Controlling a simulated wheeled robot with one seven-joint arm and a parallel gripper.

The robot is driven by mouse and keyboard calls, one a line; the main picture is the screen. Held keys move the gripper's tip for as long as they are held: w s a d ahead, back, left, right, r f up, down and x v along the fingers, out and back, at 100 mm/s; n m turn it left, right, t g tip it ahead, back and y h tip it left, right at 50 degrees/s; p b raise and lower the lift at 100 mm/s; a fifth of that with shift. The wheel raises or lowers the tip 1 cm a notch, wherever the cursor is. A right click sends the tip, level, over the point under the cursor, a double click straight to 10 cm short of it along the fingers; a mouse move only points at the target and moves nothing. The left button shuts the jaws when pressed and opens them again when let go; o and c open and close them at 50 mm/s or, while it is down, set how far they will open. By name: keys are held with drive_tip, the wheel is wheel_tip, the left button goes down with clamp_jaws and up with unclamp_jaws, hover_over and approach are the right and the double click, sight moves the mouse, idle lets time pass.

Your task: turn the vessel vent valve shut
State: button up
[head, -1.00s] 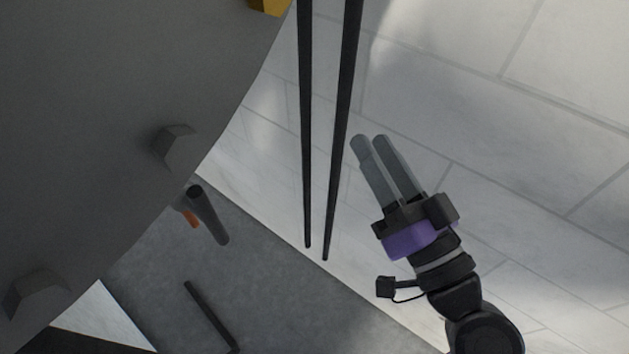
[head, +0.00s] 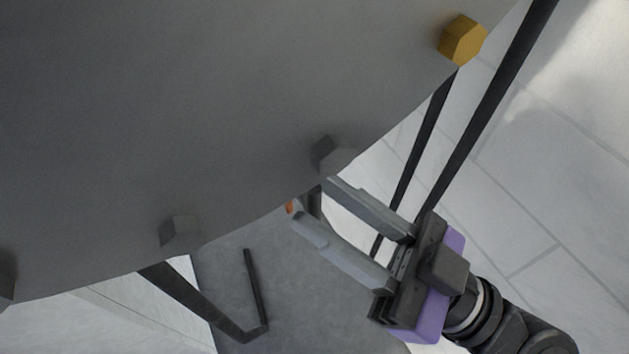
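The large grey vessel (head: 200,110) fills the upper left, with its curved lower edge crossing the picture. Near that edge is a small orange piece (head: 290,207) beside a dark stub (head: 315,205); both are mostly hidden by the vessel and my fingers. I cannot tell for certain that this is the vent valve. My gripper (head: 313,200) is open, with a clear gap between its two grey fingers. Its fingertips overlap the orange piece and stub in the picture. I cannot tell whether they touch or at what depth they lie.
Grey hexagonal bolt heads (head: 181,231) and a yellow one (head: 462,40) stick out of the vessel. Long dark bars (head: 500,85) run behind my gripper. Another dark bar (head: 254,285) is lower down. The pale tiled floor (head: 560,180) is clear at right.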

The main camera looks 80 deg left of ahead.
drive_tip(key=shift+x, duration=1.1)
clamp_jaws()
